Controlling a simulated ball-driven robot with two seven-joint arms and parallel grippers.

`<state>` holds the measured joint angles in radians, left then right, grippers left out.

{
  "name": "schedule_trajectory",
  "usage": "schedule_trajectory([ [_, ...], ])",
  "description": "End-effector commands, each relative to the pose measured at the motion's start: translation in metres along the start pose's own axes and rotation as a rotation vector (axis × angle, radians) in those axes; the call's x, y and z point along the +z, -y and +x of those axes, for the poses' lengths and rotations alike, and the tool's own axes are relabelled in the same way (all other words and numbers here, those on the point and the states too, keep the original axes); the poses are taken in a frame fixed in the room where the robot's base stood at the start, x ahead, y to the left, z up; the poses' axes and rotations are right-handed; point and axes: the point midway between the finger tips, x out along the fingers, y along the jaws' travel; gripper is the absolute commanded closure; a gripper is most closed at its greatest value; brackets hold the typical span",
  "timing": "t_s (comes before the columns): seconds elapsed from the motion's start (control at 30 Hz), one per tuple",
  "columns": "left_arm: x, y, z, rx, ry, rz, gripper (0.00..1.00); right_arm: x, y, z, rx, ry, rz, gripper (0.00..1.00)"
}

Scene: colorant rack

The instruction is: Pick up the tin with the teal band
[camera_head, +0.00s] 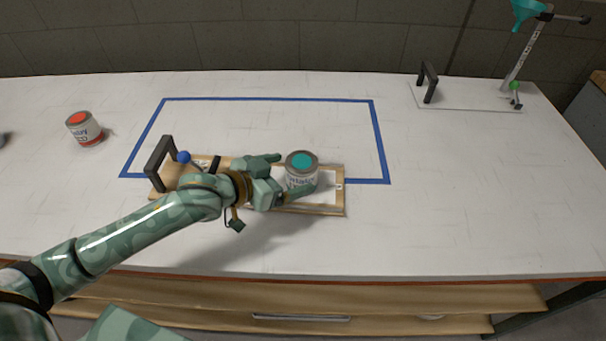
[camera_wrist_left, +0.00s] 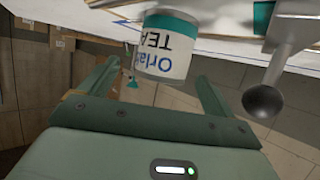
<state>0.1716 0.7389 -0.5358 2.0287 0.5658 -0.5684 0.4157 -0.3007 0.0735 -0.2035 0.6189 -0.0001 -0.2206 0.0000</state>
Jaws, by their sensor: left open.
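The tin with the teal top (camera_head: 301,162) stands upright on a wooden-edged tray (camera_head: 340,205) in the head view. In the left wrist view the white tin (camera_wrist_left: 170,45) appears upside down, with blue lettering and part of a teal band at its edge. My left gripper (camera_head: 297,173) is open, with one finger at the tin's far left and the other low across its near side. In the wrist view the tin lies between and just beyond the fingertips (camera_wrist_left: 158,72). Whether the fingers touch it I cannot tell. My right gripper is not in view.
A red-topped tin (camera_head: 84,128) stands at left. The tray has a black handle (camera_head: 160,163) and a blue ball (camera_head: 183,157). Blue tape (camera_head: 270,99) outlines a mostly clear area. A teal funnel (camera_head: 526,10) on a stand is at back right.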

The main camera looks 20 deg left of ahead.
Motion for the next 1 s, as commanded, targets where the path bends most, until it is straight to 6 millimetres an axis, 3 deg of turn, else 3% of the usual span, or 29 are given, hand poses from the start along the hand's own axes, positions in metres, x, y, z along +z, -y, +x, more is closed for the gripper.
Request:
schedule_trajectory([
  [0.33,0.002,0.004,0.048,0.001,0.001,-0.001,0.10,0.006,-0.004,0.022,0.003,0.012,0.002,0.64],
  [0.63,-0.001,0.004,0.053,0.000,0.001,0.001,0.10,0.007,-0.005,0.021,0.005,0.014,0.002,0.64],
  [0.8,-0.001,0.004,0.053,0.000,0.001,0.001,0.58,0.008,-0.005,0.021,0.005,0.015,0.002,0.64],
  [0.83,-0.001,0.004,0.053,0.000,0.001,0.001,0.63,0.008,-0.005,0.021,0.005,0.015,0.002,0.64],
  [1.0,-0.001,0.004,0.053,0.000,0.000,0.001,0.63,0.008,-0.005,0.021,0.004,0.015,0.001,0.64],
])
